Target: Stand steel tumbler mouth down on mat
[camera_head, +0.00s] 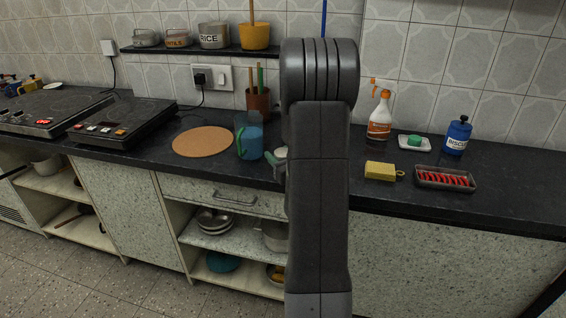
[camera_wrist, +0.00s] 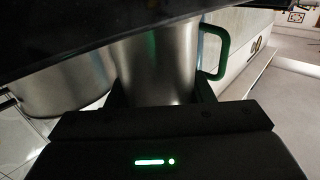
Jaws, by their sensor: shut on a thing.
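The steel tumbler (camera_wrist: 158,62), with a green handle on its right, stands out between the dark fingers of my gripper (camera_wrist: 160,98) in the wrist view. The gripper is shut on it. In the head view my arm hides the gripper and most of the tumbler; a pale bit and green handle (camera_head: 278,164) show at the arm's left, by the counter's front edge. I cannot tell which way its mouth faces. The round cork mat (camera_head: 203,141) lies bare on the dark counter, left of my arm.
Induction hobs (camera_head: 122,121) are at left. A large steel pot (camera_wrist: 62,92) is near the tumbler.

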